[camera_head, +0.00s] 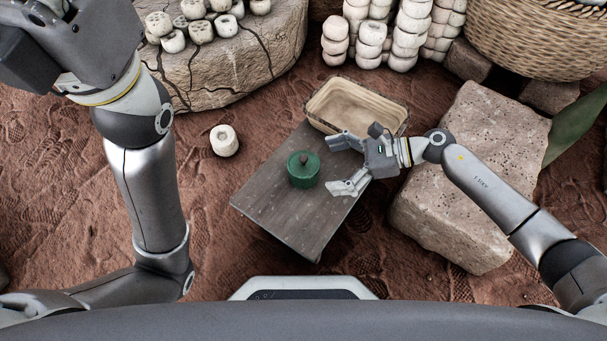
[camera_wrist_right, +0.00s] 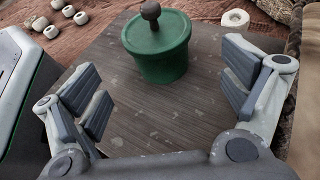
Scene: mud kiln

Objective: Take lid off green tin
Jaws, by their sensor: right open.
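The green tin (camera_head: 302,175) stands upright on a small grey wooden table (camera_head: 290,219) in the head view. Its green lid (camera_head: 303,160) is on top and has a dark round knob. In the right wrist view the tin (camera_wrist_right: 161,62) stands ahead of the fingers, with the lid (camera_wrist_right: 155,33) and its brown knob on it. My right gripper (camera_head: 337,164) is open and empty, just right of the tin, its fingers pointing toward it and apart from it. My left arm is at the left of the head view; its fingers are not in view.
A tan rectangular tray (camera_head: 358,101) lies at the table's back edge. A pitted stone block (camera_head: 475,170) stands right of the table. A white piece (camera_head: 224,140) lies on the red ground at left. A cracked stump (camera_head: 222,68) holds several more. The table's front is clear.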

